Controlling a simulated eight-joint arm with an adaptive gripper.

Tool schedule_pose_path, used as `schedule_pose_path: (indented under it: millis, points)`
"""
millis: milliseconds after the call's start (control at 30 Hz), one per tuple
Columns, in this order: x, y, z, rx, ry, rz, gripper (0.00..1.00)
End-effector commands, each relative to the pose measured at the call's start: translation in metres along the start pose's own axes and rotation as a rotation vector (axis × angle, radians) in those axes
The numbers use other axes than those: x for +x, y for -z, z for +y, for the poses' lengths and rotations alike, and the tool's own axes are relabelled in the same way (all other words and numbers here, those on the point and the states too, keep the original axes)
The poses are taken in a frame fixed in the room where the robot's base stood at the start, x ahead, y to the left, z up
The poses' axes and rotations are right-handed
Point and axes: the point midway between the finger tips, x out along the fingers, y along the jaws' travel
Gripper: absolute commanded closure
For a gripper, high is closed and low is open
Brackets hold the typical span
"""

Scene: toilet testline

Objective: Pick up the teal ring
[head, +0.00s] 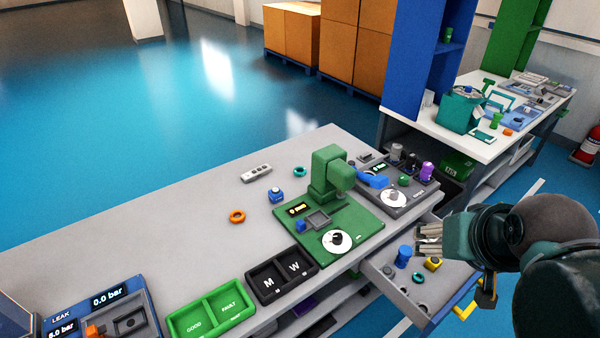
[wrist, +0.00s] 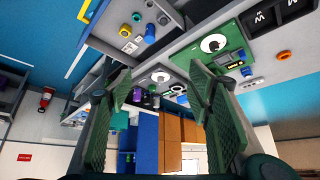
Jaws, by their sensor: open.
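One teal ring (head: 418,277) lies in the open grey drawer (head: 385,271), close to a blue cylinder (head: 403,256) and a yellow part (head: 433,264). A second teal ring (head: 300,171) lies on the tabletop, left of the green press. My gripper (head: 428,240) is above the drawer's right side in the head view, apart from the ring there. In the wrist view my gripper (wrist: 162,92) shows two spread fingers with nothing between them. The drawer's teal ring (wrist: 137,17) appears near the top of that view, beyond the fingertips.
The green press (head: 327,175) and a grey scale station (head: 398,190) stand on the table behind the drawer. Black M and W trays (head: 282,276) and green GOOD/FAULT trays (head: 211,312) line the front edge. An orange ring (head: 237,216) lies on clear tabletop.

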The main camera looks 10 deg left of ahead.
Motion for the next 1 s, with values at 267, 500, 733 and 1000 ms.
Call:
schedule_pose_path:
  millis: [267,500,733,1000]
  points:
    - [-0.006,0.028,-0.006,0.054,0.007,-0.021,0.49]
    - [-0.011,0.066,-0.016,0.132,0.013,-0.051,0.49]
    - [-0.012,0.111,-0.029,0.229,0.016,-0.092,0.49]
    - [-0.009,0.163,-0.047,0.342,0.013,-0.139,0.49]
